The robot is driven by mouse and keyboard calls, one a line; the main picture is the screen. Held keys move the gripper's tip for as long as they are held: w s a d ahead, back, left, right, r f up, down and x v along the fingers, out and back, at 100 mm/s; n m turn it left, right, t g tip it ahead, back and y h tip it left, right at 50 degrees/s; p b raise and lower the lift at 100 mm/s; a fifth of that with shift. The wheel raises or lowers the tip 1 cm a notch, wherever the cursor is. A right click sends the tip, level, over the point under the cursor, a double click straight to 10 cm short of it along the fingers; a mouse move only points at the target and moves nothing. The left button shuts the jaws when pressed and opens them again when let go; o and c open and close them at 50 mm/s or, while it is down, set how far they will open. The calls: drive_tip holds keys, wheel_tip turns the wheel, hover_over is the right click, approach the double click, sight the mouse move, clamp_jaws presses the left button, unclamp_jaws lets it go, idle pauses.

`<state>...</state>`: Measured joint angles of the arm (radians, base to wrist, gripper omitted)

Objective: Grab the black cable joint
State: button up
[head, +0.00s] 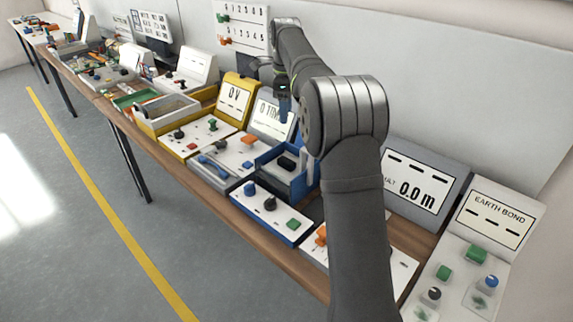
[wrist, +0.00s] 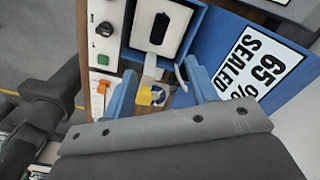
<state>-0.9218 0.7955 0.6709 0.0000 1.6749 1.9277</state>
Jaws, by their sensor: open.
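The black cable joint looks to be the small black block (head: 287,163) in the blue-walled station (head: 262,163) in the head view. In the wrist view, a black block (wrist: 159,28) lies in a pale recess framed in blue, near the top edge. My gripper (wrist: 163,88) has two blue fingers spread apart, with nothing held between them. The block lies beyond the fingertips, apart from them. In the head view, my gripper (head: 284,108) hangs above and behind the blue station, partly hidden by my arm.
A blue panel with a "65% SEALED" sign (wrist: 262,62) stands right of the fingers. A yellow and white piece (wrist: 151,96) shows between them. A white control panel with knobs (head: 268,208) is in front of the station. Several other stations crowd the bench.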

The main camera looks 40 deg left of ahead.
drive_tip(key=m, duration=0.6)
hover_over(286, 161)
wheel_tip(286, 161, down, 12)
drive_tip(key=shift+w+a+f, duration=0.1)
drive_tip(key=shift+w+a, duration=0.05)
drive_tip(key=shift+d+f, duration=0.2)
drive_tip(key=shift+f, duration=2.45)
drive_tip(key=shift+c, duration=0.4)
drive_tip(key=c, duration=1)
